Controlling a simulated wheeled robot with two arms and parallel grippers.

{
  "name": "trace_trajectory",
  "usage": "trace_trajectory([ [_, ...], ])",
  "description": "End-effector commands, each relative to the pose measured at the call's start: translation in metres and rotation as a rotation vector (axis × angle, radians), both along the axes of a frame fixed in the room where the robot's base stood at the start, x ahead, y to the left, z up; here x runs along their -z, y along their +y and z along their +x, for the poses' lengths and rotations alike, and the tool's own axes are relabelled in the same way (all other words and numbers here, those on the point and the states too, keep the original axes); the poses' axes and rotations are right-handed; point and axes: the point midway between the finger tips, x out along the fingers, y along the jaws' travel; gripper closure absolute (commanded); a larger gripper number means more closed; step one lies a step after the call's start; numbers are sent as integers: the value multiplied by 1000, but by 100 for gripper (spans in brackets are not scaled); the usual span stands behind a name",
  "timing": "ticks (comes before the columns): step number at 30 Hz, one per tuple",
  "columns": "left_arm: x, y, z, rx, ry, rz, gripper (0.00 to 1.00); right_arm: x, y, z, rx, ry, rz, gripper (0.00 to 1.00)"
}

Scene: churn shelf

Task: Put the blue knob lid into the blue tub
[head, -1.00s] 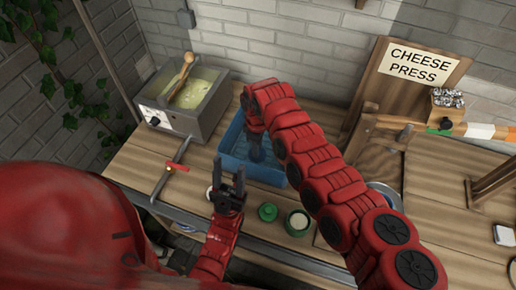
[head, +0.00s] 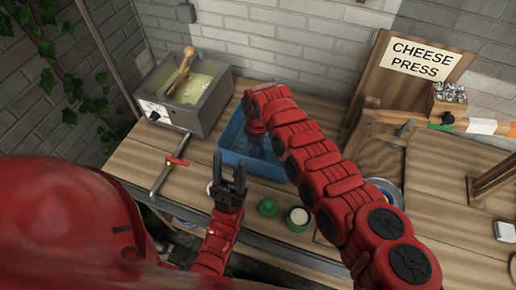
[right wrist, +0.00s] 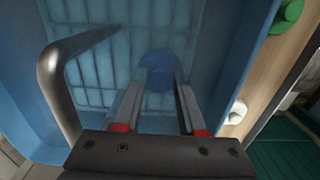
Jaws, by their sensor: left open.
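The blue tub (head: 235,146) stands on the wooden bench, and it also shows in the right wrist view (right wrist: 225,60). My right gripper (head: 254,148) reaches down into it, partly hidden by my arm. In the right wrist view the blue knob lid (right wrist: 158,70) shows as a blurred blue disc inside the tub, at my right fingertips (right wrist: 160,80). The fingers stand apart. I cannot tell whether they grip its knob or whether it rests on the bottom. My left gripper (head: 230,168) is open and empty in front of the tub, fingers pointing up.
A green lid (head: 267,207) and a small pale-topped pot (head: 298,217) stand in front of the tub. A grey vat (head: 190,108) with a wooden spoon is at back left. The cheese press (head: 385,150) stands to the right. A metal bar (head: 168,170) lies left of the tub.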

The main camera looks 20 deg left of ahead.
Motion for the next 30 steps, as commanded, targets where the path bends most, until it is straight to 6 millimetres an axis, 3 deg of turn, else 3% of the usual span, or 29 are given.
trace_trajectory([
  [3,0,0,0,0,0,0,50,0,0,0,0,0,0,41],
  [11,-2,0,0,0,0,0,50,-2,0,0,0,0,0,41],
  [15,-18,0,0,0,0,0,50,-17,0,0,0,0,1,41],
  [17,-8,0,0,0,-1,0,50,-18,0,2,2,-2,4,41],
  [30,34,0,0,0,0,0,50,-113,0,1,-1,-4,1,41],
])
